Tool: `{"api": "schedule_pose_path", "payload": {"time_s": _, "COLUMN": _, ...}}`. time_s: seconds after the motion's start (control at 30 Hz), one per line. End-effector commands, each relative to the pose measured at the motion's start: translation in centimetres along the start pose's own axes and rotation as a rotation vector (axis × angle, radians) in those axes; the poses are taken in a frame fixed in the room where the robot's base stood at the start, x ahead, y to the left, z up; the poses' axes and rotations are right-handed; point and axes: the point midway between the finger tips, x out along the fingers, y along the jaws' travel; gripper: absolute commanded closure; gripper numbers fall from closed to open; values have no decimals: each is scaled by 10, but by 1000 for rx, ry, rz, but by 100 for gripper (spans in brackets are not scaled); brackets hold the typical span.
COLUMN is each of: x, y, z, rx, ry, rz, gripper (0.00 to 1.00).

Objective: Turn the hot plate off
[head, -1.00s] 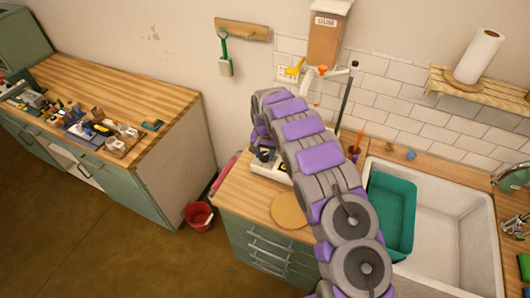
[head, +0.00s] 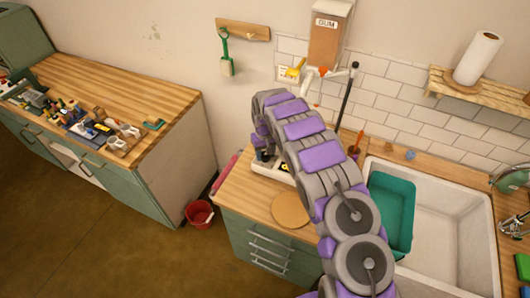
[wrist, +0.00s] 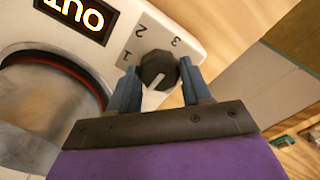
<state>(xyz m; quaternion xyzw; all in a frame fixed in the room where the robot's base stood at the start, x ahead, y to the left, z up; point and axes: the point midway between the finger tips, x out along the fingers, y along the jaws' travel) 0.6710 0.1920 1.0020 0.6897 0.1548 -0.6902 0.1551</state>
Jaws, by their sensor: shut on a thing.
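In the head view the hot plate (head: 268,169) is on the wooden counter, partly hidden behind my arm.
A round wooden board (head: 290,210) lies on the counter in front of the hot plate. The sink (head: 440,235) with a teal basin (head: 393,212) is to the right. A red bucket (head: 200,214) stands on the floor to the left.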

Motion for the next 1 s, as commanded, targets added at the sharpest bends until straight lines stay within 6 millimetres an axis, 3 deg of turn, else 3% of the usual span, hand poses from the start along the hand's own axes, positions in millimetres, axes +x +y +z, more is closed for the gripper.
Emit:
{"api": "schedule_pose_path", "payload": {"time_s": 0.43, "x": 2, "y": -1, "z": 2, "rx": -12, "ry": -6, "rz": -2, "gripper": 82}}
{"api": "schedule_pose_path", "payload": {"time_s": 0.47, "x": 2, "y": -1, "z": 1, "rx": -12, "ry": -6, "rz": -2, "gripper": 51}}
{"api": "schedule_pose_path", "payload": {"time_s": 0.5, "x": 2, "y": -1, "z": 1, "rx": -12, "ry": -6, "rz": -2, "gripper": 47}}
{"api": "schedule_pose_path", "payload": {"time_s": 0.73, "x": 1, "y": 0, "z": 0, "rx": -11, "ry": -3, "rz": -1, "gripper": 26}}
{"api": "schedule_pose_path", "payload": {"time_s": 1.0, "x": -1, "y": 1, "z": 0, "rx": -10, "ry": -1, "rz": -1, "gripper": 26}}
